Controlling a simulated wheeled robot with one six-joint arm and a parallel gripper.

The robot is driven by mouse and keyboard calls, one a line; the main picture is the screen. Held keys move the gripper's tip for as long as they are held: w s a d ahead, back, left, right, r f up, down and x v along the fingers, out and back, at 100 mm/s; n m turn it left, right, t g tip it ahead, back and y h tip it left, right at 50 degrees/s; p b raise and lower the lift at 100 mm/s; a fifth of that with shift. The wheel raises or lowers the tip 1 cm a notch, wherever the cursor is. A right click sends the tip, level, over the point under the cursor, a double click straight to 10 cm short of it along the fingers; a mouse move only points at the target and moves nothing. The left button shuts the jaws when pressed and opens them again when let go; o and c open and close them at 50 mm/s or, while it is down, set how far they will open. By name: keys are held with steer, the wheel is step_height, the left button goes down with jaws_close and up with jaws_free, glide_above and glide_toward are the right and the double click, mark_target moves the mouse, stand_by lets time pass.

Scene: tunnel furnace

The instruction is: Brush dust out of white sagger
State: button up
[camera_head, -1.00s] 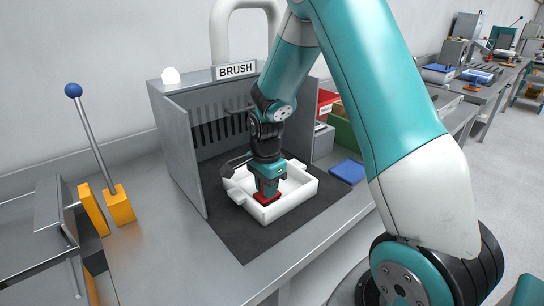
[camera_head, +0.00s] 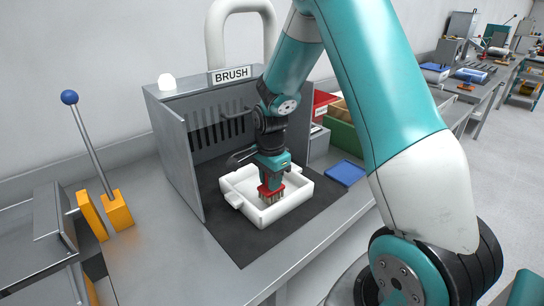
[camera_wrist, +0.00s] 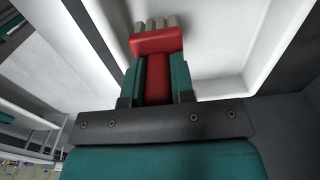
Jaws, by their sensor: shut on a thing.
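The white sagger (camera_head: 296,205) is a shallow, square, open tray lying on the dark mat in front of the brush booth. My gripper (camera_head: 271,180) points down over the sagger and is shut on a red brush (camera_head: 270,191) with pale bristles. The bristles are inside the sagger, near its front wall; I cannot tell whether they touch its floor. In the wrist view the red brush (camera_wrist: 157,42) sits between my fingers, with the sagger's white floor (camera_wrist: 215,50) behind it. No dust can be made out.
The booth (camera_head: 176,150), marked BRUSH, has a side panel left of the sagger and a slotted back. A blue pad (camera_head: 345,173) and a green bin (camera_head: 342,133) stand to the right. A lever with a blue knob (camera_head: 69,97) rises at left. The front mat is clear.

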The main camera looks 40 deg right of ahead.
steer(key=shift+r+p, duration=2.3)
steer(key=shift+r, duration=0.6)
